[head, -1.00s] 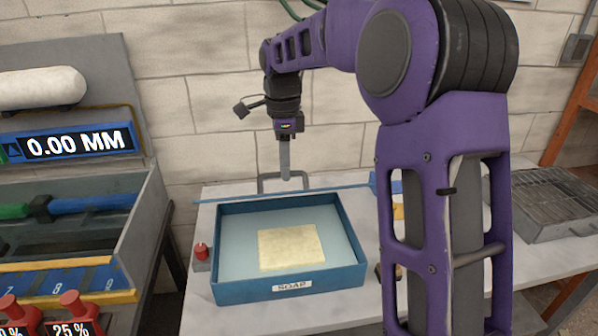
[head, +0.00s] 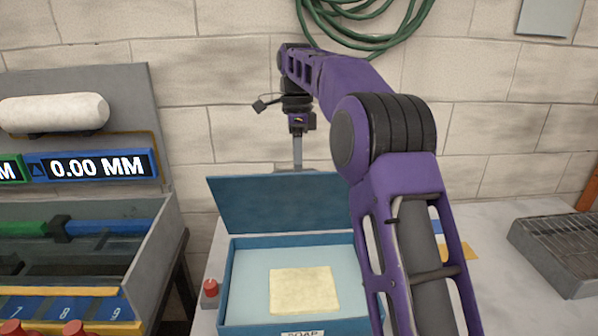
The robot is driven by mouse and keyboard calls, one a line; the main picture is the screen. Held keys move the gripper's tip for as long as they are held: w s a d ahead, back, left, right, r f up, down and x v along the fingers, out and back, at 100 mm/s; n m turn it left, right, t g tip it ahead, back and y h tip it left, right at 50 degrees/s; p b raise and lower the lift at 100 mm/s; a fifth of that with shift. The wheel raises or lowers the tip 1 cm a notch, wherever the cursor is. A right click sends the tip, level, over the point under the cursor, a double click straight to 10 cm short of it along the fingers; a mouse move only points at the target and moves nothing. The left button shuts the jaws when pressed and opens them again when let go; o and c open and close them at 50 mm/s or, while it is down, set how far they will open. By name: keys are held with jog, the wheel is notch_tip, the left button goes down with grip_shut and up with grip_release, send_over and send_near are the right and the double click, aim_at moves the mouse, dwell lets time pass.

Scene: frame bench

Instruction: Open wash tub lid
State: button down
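The wash tub (head: 229,290) is a blue open box with a SOAP label on its front, standing on the light bench. Its blue lid (head: 270,208) stands raised at the tub's back edge, broad face toward me. The tub's inside shows pale blue, with a cream slab (head: 303,290) in it. My gripper (head: 297,166) points down at the lid's top edge. Its fingertips are narrow and partly hidden by the lid, so I cannot tell if they touch it or the handle, or whether they are open. My arm covers the lid's right part and the tub's right side.
A red knob (head: 210,288) sits left of the tub. A grey machine with a 0.00 MM display (head: 98,166) stands at the left. A metal rack tray (head: 570,245) lies at the right. A green hose (head: 370,25) hangs on the block wall. Bench right of my arm is mostly clear.

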jog(key=shift+w, duration=2)
jog(key=c, duration=0.8)
grip_release()
jog(key=shift+w, duration=0.2)
jog(key=shift+c, duration=0.2)
jog(key=shift+s+r, duration=0.1)
jog(key=shift+s, duration=0.1)
